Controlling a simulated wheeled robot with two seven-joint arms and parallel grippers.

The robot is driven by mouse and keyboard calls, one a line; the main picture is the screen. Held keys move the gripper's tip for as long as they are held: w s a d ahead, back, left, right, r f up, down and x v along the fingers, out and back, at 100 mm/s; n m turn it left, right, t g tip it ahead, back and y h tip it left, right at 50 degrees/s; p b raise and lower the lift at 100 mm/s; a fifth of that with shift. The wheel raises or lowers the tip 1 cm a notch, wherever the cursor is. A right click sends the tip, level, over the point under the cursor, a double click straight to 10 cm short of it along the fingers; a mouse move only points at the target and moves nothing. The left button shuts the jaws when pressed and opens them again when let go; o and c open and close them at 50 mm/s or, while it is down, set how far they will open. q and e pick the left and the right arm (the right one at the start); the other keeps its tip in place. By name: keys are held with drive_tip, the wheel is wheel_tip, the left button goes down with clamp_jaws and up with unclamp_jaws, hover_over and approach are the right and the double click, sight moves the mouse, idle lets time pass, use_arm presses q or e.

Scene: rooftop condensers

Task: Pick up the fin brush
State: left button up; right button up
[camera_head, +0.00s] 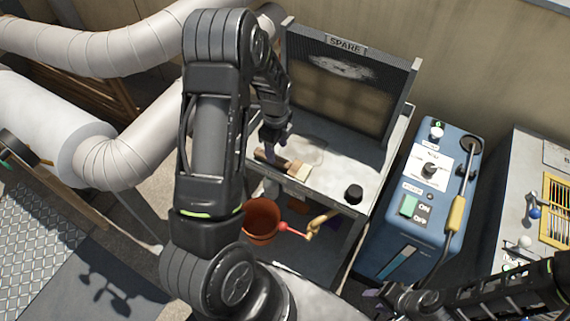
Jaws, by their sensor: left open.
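The fin brush (297,170), with a brown handle and pale bristles, lies on the grey bench top (336,184) in front of the spare panel. My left gripper (271,147) points down at the handle end of the brush and is open. Its fingers overlap the handle in the picture, and I cannot tell whether they touch it. My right gripper (400,300) is low at the bottom right, well away from the brush. Its fingers are dark and partly cut off, so its opening is unclear.
A framed panel marked SPARE (345,85) stands behind the brush. A black knob (353,193) is on the bench's right. An orange bucket (262,218) and a red-tipped tool (295,231) are below. A blue control box (415,205) stands right.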

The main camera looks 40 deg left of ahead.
sight(281, 163)
use_arm(q)
wheel_tip(281, 163, down, 5)
drive_tip(key=shift+a+f+p, duration=0.1)
drive_tip(key=shift+p, duration=0.65)
drive_tip(key=shift+c, duration=0.2)
clamp_jaws()
idle(0.3)
